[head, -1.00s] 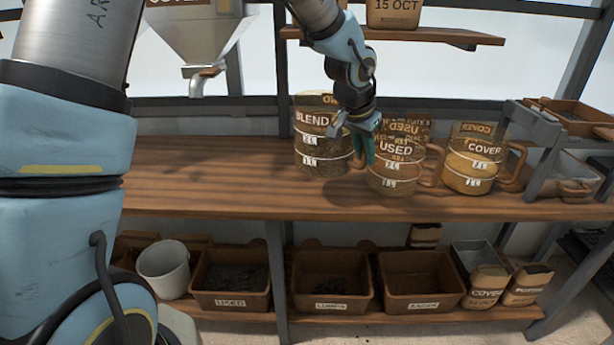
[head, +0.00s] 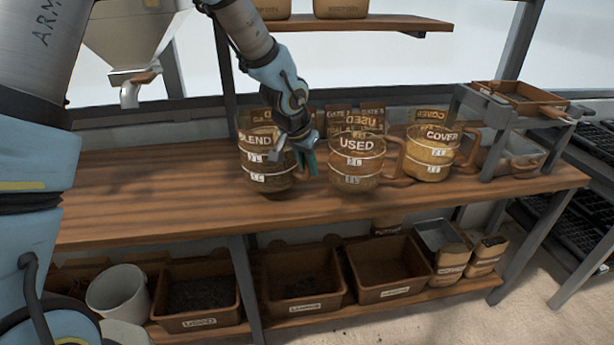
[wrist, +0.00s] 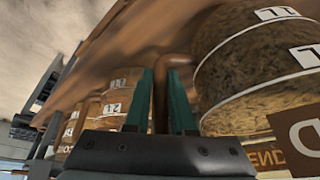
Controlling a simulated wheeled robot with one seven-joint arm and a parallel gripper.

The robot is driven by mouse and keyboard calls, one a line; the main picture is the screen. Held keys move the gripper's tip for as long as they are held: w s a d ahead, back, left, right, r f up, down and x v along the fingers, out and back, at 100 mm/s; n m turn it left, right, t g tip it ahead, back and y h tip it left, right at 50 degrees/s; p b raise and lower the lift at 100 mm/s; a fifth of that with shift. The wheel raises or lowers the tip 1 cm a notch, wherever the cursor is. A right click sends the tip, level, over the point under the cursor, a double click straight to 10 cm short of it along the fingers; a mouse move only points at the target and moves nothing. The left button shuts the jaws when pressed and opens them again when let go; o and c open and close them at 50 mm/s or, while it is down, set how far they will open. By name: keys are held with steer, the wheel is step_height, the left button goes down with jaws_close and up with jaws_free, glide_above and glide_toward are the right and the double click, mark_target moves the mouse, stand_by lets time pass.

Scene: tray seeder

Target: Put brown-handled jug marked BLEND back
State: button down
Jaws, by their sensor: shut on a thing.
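The jug marked BLEND (head: 262,168), with dark mottled contents, is at or just above the wooden bench (head: 150,190), left of the other jugs. It looks upright; I cannot tell whether its base touches the wood. My gripper (head: 307,163) is on its right side, shut on its brown handle. In the wrist view the green fingers (wrist: 160,90) close around the brown handle (wrist: 172,62), with the BLEND jug (wrist: 235,75) large at right. The jug marked USED (head: 357,165) is just right of my gripper, and the jug marked COVER (head: 430,155) stands beyond it.
A grey stand with a brown tray (head: 525,97) is at the bench's right end. A metal hopper (head: 130,45) hangs at left. A shelf (head: 360,22) is above. The bench left of the BLEND jug is clear. Brown bins (head: 305,300) and a white bucket (head: 117,290) sit below.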

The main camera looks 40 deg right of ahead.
step_height(320, 180, down, 3)
steer(key=shift+f, duration=0.15)
steer(key=c, duration=0.8)
jaws_free()
steer(key=shift+o, duration=0.2)
steer(key=v, duration=1.2)
steer(key=w+a+n+y, duration=0.1)
steer(key=w+a+n, duration=0.25)
steer(key=a, duration=0.75)
steer(key=w+a+n+y, duration=0.2)
steer(key=w+a, duration=0.2)
steer(key=a, duration=0.6)
steer(key=s+a+n, duration=0.3)
steer(key=a, duration=0.6)
steer(key=s+a+n+y, duration=0.1)
steer(key=a+n, duration=0.3)
steer(key=a, duration=0.6)
steer(key=shift+s+a+f, duration=0.2)
steer(key=shift+s+f, duration=0.15)
steer(key=shift+s, duration=0.55)
